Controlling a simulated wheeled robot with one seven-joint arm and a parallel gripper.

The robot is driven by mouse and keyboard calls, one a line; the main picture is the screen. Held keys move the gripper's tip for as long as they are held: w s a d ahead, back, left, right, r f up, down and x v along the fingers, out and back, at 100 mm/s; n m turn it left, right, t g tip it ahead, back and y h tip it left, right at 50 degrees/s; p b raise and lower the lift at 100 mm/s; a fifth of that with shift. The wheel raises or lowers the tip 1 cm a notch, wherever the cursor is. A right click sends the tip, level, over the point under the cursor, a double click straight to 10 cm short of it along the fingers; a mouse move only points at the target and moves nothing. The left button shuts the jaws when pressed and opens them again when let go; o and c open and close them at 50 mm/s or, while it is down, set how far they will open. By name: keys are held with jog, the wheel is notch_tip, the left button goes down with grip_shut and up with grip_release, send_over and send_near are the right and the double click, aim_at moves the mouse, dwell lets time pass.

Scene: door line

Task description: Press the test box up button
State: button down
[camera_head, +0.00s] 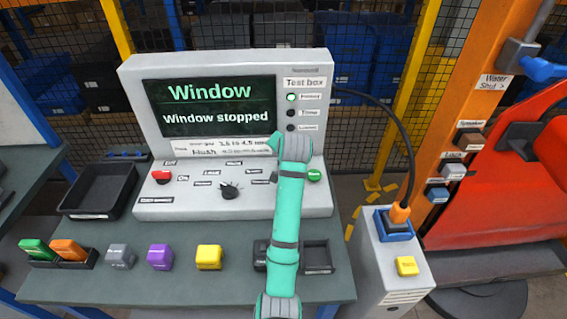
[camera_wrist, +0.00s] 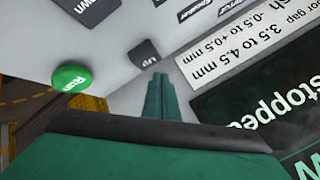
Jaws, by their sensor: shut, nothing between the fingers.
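The test box (camera_head: 232,140) stands on the bench, its screen (camera_head: 209,106) reading "Window" and "Window stopped". In the wrist view the up button (camera_wrist: 145,52) is a small dark block marked "Up". It sits between the round green Run button (camera_wrist: 71,77) and the gap label. My gripper (camera_wrist: 159,78) is shut and empty, its fingertips just short of the up button in the picture. I cannot tell whether they touch it. In the head view my arm hides the up button; the green button also shows there (camera_head: 314,174).
A red button (camera_head: 161,176) and a black knob (camera_head: 229,191) are on the panel's left and middle. A black tray (camera_head: 97,189) stands left of the box. Coloured blocks, including a yellow one (camera_head: 209,257), line the bench front. A grey post with a cable (camera_head: 410,150) stands right.

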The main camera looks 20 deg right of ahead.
jog(key=shift+f, duration=0.35)
jog(key=shift+s+d, duration=0.1)
jog(key=shift+d, duration=0.1)
jog(key=shift+a, duration=0.1)
jog(key=shift+a, duration=0.2)
jog(key=shift+d, duration=0.15)
dwell(1.0)
jog(key=shift+f, duration=0.25)
jog(key=shift+f, duration=0.25)
